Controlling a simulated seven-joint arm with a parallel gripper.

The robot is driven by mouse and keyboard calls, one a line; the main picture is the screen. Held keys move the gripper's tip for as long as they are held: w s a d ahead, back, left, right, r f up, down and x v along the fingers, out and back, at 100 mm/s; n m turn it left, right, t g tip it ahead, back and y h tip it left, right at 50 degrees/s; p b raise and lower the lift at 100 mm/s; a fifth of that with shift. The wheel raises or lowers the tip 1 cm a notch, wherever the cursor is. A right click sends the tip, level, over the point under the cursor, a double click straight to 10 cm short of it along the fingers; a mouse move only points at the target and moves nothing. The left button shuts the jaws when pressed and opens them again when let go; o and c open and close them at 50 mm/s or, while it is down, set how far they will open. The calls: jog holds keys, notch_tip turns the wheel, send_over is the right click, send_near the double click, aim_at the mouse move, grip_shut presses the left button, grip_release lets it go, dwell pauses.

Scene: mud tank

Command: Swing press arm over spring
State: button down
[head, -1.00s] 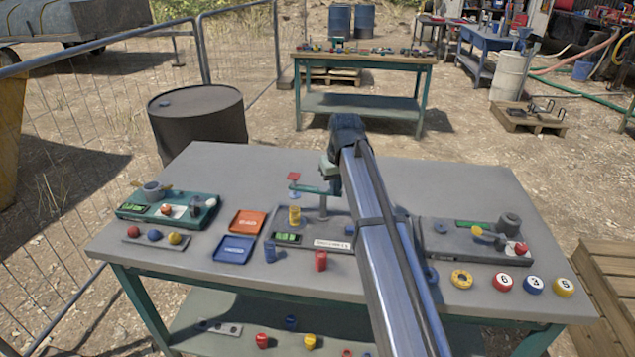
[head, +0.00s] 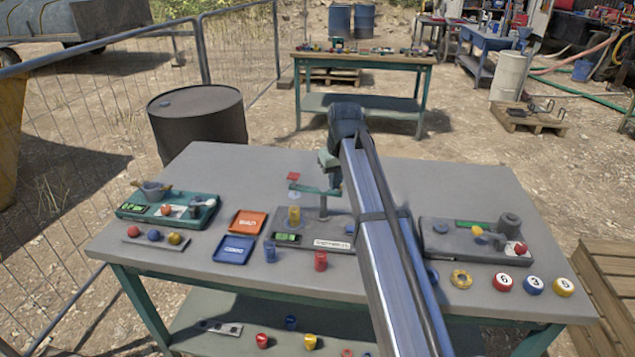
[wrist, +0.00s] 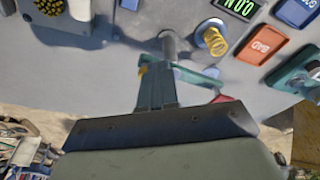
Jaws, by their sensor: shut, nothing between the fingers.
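The press arm (head: 316,190) is a teal bar on a grey post (head: 323,208). The yellow spring (head: 294,215) stands upright on the grey base just in front of that end in the head view. In the wrist view the spring (wrist: 213,40) shows apart from the teal bar (wrist: 200,76). My gripper (head: 327,158) is shut and empty, behind the bar near the post; its fingers show in the wrist view (wrist: 157,72). Whether they touch the bar is unclear.
The grey base (head: 277,246) carries a green display. Orange (head: 247,222) and blue (head: 234,250) trays lie left of it, and blue and red cylinders in front. Other fixtures stand at the table's left and right. The back of the table is mostly clear.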

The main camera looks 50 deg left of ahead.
notch_tip(320, 180, up, 4)
jog(key=shift+r, duration=0.1)
dwell(0.5)
dwell(0.4)
